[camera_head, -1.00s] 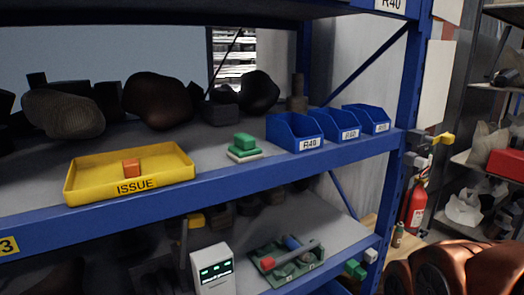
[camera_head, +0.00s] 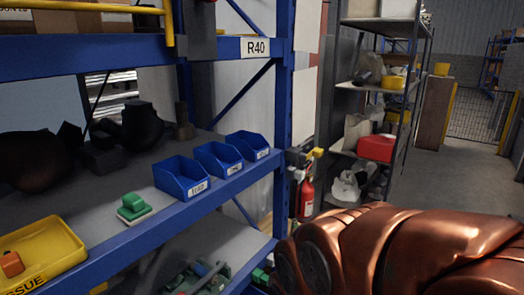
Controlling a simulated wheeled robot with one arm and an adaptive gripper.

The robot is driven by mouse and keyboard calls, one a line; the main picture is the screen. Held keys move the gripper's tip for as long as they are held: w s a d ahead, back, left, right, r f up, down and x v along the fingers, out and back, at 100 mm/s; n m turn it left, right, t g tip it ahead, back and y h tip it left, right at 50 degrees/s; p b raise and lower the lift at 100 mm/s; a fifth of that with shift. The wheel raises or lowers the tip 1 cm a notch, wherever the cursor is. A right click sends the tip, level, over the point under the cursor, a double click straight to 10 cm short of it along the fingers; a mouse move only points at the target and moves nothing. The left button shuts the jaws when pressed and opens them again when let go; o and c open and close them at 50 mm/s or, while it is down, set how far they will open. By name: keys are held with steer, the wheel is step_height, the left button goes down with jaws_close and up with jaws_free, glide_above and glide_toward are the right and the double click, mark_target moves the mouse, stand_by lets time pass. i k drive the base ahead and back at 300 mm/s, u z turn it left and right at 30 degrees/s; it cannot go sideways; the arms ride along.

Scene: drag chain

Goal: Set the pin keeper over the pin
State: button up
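I cannot pick out the pin keeper or the pin for certain in the head view. A green fixture (camera_head: 212,275) with a grey bar across it sits on the lower shelf, partly cut off by the bottom edge. A green block (camera_head: 134,204) on a pale base stands on the upper shelf. An orange block (camera_head: 11,264) lies in the yellow ISSUE tray (camera_head: 58,239) at the left edge. My gripper is not in view.
Blue bins (camera_head: 181,178) stand in a row at the shelf's right end, beside a blue upright (camera_head: 283,110). A fire extinguisher (camera_head: 306,197) hangs past it. A large copper-coloured ribbed shape fills the lower right. Open floor (camera_head: 465,170) lies at the far right.

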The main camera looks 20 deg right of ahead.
mark_target(317, 152)
steer(key=k, duration=0.5)
steer(key=z, duration=0.9)
steer(key=i, duration=0.95)
steer(key=u, duration=1.85)
